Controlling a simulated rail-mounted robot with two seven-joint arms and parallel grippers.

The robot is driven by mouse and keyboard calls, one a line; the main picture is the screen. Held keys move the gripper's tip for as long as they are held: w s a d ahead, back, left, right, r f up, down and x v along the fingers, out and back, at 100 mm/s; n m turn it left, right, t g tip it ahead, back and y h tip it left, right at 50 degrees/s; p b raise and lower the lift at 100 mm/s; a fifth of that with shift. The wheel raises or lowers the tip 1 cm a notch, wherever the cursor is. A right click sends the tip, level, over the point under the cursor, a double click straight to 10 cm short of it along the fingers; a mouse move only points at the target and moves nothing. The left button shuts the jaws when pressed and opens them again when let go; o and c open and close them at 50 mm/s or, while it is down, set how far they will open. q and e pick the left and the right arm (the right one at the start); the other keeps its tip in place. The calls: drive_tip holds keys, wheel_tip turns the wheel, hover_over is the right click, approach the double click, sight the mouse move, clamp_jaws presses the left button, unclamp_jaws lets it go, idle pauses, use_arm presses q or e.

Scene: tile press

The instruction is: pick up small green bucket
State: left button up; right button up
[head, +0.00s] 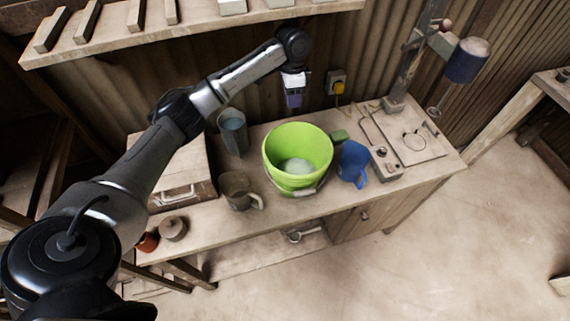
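The small green bucket (287,182) stands upright on the wooden workbench (233,228), with its open top facing up and something pale at its bottom. Its handle hangs down at the front. My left gripper (293,103) hangs above the back of the bench, behind the bucket's far rim and apart from it. Its fingers are small and dark here, and I cannot tell whether they are open or shut. My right gripper is not in view.
A blue mug (352,163) stands close right of the bucket. A brown mug (238,190) and a grey cup (233,133) stand to its left. A wooden case (181,185) lies further left. A press (407,67) stands at right, and a shelf (190,35) runs above.

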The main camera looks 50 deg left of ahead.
use_arm(q)
hover_over(290, 131)
drive_tip(key=f, duration=0.7)
drive_tip(key=shift+w+a, duration=0.15)
drive_tip(key=shift+a, duration=0.05)
drive_tip(key=shift+d+f, duration=0.15)
drive_tip(key=shift+f, duration=3.15)
clamp_jaws()
drive_tip(key=shift+r, duration=0.15)
